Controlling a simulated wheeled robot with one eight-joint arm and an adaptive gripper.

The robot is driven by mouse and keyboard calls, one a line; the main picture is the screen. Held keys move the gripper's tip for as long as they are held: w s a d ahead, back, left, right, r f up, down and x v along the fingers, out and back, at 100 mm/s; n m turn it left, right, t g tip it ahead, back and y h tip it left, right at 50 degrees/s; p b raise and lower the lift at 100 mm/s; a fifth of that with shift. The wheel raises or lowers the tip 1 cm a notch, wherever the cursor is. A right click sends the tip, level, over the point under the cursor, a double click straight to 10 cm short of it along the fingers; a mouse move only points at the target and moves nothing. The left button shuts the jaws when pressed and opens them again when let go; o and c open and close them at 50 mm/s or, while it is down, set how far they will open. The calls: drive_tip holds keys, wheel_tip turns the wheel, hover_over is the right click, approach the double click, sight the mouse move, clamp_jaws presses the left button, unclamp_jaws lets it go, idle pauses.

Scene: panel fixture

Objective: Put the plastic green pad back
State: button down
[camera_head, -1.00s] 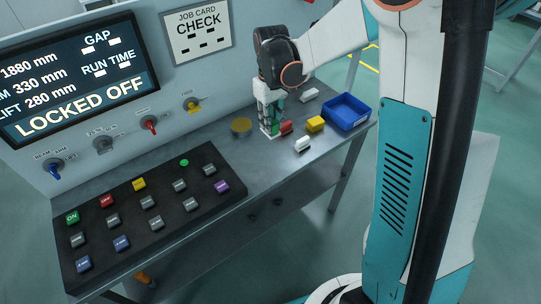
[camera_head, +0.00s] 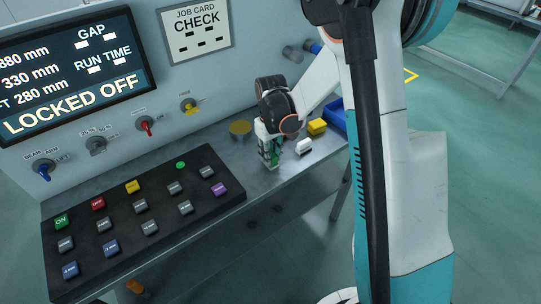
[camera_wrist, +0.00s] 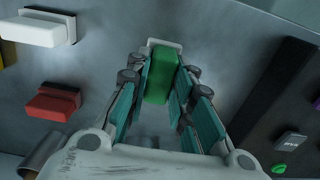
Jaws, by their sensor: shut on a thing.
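The green pad (camera_wrist: 161,76) is between the fingers of my gripper (camera_wrist: 163,85) in the wrist view, with a pale base at its far end. In the head view my gripper (camera_head: 270,158) is low over the bench, right of the black button panel, and a bit of the green pad shows between its fingers. The black button panel (camera_head: 125,229) carries several coloured pads. A bare green disc (camera_head: 180,165) shows on it near its back edge, where the other spots around carry pads. I cannot tell whether the held pad touches the bench.
A white pad (camera_head: 303,146) and a yellow pad (camera_head: 317,127) lie on the bench (camera_head: 255,196) right of my gripper. A red pad (camera_wrist: 53,102) shows in the wrist view. A blue bin (camera_head: 338,114) is partly hidden by my arm. A brass disc (camera_head: 240,127) lies behind.

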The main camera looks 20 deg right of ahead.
drive_tip(key=c, duration=1.4)
unclamp_jaws()
drive_tip(key=shift+r, duration=0.1)
wheel_tip(320, 180, up, 12)
drive_tip(key=p, duration=0.4)
drive_tip(key=s+r+m+t, duration=0.2)
drive_tip(key=s+r+t, duration=0.1)
drive_tip(key=s+r, duration=0.85)
drive_tip(key=shift+s+r+m+t, duration=0.25)
drive_tip(key=shift+s+r+t, duration=0.35)
drive_tip(key=shift+s, duration=1.3)
drive_tip(key=shift+s+r+m+t, duration=0.35)
drive_tip(key=shift+s+t, duration=0.45)
drive_tip(key=shift+s, duration=1.15)
drive_tip(key=shift+s+r+m+t, duration=0.2)
drive_tip(key=shift+s+r+t, duration=0.4)
drive_tip(key=shift+s, duration=1.3)
drive_tip(key=shift+f, duration=0.1)
